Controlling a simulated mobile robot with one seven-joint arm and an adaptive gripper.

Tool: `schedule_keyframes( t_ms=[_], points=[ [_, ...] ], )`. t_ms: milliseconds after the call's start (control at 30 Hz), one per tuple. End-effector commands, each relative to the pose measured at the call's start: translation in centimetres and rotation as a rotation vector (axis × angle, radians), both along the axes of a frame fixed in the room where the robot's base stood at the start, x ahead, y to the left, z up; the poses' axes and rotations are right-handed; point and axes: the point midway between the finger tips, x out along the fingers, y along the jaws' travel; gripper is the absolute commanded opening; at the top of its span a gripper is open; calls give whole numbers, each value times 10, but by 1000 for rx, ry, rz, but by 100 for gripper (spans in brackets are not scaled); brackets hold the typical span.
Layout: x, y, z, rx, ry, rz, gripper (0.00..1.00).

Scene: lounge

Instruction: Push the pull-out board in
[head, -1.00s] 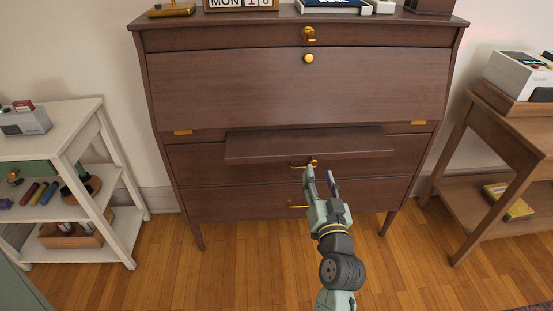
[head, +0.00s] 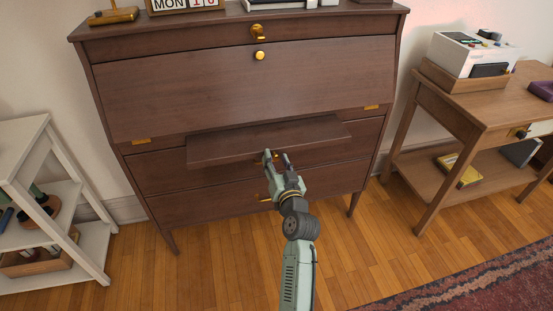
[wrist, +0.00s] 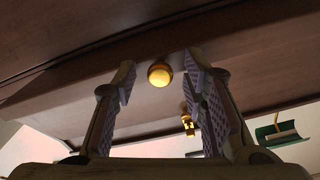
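The pull-out board (head: 225,148) is a dark brown wooden slab. It sticks out from the brown desk (head: 115,95), under its closed slanted front panel (head: 185,82). My gripper (head: 277,156) is at the middle of the board's front edge in the head view, its fingers pointing toward the desk. The fingers are apart and nothing is held between them. In the wrist view a round brass knob (wrist: 159,74) shows in the gap between the open fingers, against brown wood. Whether a fingertip touches the board cannot be told.
Drawers with brass handles (head: 264,197) lie below the board. A white shelf (head: 95,240) stands at the left. A wooden side table (head: 455,103) with a white device (head: 470,55) stands at the right. A patterned rug (head: 470,280) lies at the lower right; wooden floor is clear between.

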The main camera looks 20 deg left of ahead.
Motion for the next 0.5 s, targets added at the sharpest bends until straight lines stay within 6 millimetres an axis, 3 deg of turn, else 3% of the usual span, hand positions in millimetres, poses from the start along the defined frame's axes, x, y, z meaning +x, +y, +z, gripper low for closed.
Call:
schedule_keyframes(
  t_ms=[233, 500],
  points=[
    [1, 0, 0, 0, 0, 0, 39],
    [0, 0, 0, 0, 0, 0, 21]
  ],
)
